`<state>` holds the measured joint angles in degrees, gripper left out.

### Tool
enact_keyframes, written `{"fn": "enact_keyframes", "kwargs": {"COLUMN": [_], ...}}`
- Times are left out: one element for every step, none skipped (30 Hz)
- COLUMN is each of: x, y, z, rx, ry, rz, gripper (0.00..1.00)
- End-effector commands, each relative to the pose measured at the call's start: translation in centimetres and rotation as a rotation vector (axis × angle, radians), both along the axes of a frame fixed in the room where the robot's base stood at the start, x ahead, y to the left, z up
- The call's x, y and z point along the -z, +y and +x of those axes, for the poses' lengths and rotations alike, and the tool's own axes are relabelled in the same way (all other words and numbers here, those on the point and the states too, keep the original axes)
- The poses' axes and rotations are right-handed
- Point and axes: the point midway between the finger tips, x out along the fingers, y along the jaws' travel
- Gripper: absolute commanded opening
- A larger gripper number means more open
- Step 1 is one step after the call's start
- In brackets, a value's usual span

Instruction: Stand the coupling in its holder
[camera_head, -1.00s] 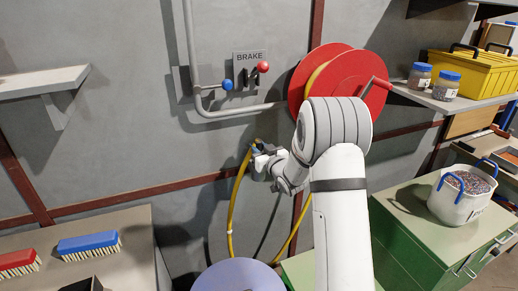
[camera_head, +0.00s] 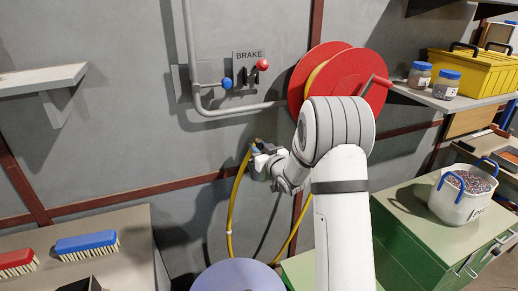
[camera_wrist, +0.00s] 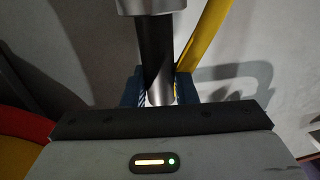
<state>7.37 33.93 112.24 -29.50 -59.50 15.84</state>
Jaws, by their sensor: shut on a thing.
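The coupling (camera_wrist: 154,55) shows in the wrist view as a dark cylinder with paler metal at both ends. My gripper (camera_wrist: 160,92) is shut on it, with a blue finger on either side. The yellow hose (camera_wrist: 207,32) runs close beside the coupling; their join is not clear. In the head view my gripper (camera_head: 262,158) is in front of the grey wall, at the top of the hose's left loop (camera_head: 232,205). The coupling is too small and covered to make out there. I cannot pick out the holder for certain in either view.
A red hose reel (camera_head: 318,75) is on the wall behind my arm. A grey pipe (camera_head: 240,109) and a brake panel (camera_head: 250,71) are above my gripper. A round lilac top (camera_head: 238,275) stands below. Green cabinets (camera_head: 415,225) stand right, a brush table (camera_head: 125,225) left.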

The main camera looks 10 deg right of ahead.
Motion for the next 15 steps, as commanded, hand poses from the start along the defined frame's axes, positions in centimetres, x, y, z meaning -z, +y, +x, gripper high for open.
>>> {"fn": "enact_keyframes", "kwargs": {"x": [-0.08,-0.08,-0.08,-0.08,-0.08,-0.08,-0.07,-0.07,-0.06,-0.06,-0.05,-0.05,-0.04,-0.04,-0.04], "y": [0.01,0.01,0.02,0.03,0.03,0.03,0.03,0.03,0.03,0.04,0.04,0.04,0.04,0.04,0.05], "z": [0.01,0.01,0.02,0.01,0.01,0.01,0.01,0.01,0.01,0.01,0.01,0.01,0.01,0.01,0.00], "rx": [0.000,0.000,0.000,0.000,0.000,0.000,0.000,-0.001,-0.001,-0.001,-0.001,-0.001,-0.001,-0.001,-0.001], "ry": [-0.001,-0.001,-0.001,-0.001,-0.001,-0.001,-0.001,-0.001,-0.001,-0.001,-0.001,-0.001,-0.001,-0.001,0.000], "rz": [0.000,0.000,0.000,0.000,0.000,0.000,0.000,0.000,0.000,0.000,0.000,0.000,0.000,0.000,0.000], "gripper": [0.00,0.00,0.29,0.31,0.34,0.37,0.40,0.42,0.45,0.48,0.50,0.51,0.51,0.51,0.51]}}
